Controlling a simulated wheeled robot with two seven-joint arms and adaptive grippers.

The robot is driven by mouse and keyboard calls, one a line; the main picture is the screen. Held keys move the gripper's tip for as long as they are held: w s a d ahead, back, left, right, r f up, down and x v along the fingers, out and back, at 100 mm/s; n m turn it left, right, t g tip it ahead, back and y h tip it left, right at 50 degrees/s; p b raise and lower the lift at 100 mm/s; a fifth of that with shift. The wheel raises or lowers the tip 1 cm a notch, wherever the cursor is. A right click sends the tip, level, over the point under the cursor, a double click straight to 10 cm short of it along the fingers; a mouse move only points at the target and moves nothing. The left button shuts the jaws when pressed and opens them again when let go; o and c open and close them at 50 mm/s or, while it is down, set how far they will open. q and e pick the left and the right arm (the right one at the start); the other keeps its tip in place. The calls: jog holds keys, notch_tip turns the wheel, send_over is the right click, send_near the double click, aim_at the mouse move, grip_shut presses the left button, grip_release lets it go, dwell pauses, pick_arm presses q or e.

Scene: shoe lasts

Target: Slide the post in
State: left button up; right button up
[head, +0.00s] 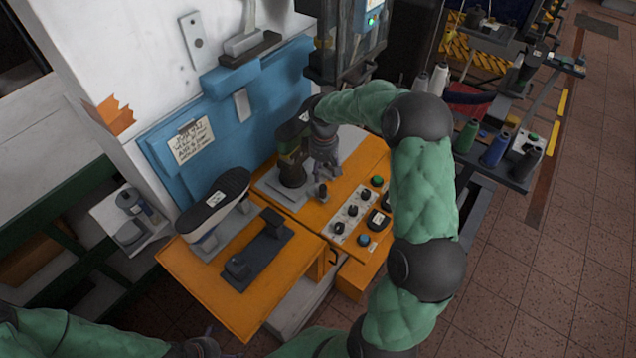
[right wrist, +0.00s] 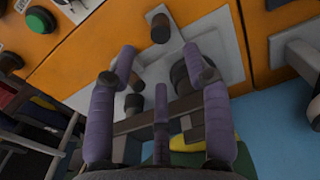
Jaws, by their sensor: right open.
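A short post with a brown top (head: 321,192) stands on a grey plate (head: 276,192) on the orange bench. What appears to be the same post (right wrist: 160,28) shows in the right wrist view, ahead of the fingertips and apart from them. My right gripper (head: 326,168) is above the bench, just behind the post and beside a dark green-topped fixture (head: 292,160). In the right wrist view its purple fingers (right wrist: 165,75) are spread, with nothing held. Part of my left gripper (head: 205,346) shows at the bottom edge; its fingers are not clear.
A dark shoe-shaped last (head: 213,208) and a grey fixture (head: 257,248) sit on the orange table at the left. A panel of knobs and buttons (head: 360,210) lies right of the post. A blue backboard (head: 200,130) rises behind. Spools (head: 494,149) stand far right.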

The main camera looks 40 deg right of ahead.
aim_at(323, 187)
notch_tip(323, 187, down, 10)
jog(key=shift+f+b, duration=0.1)
jog(key=shift+b, duration=0.6)
grip_shut()
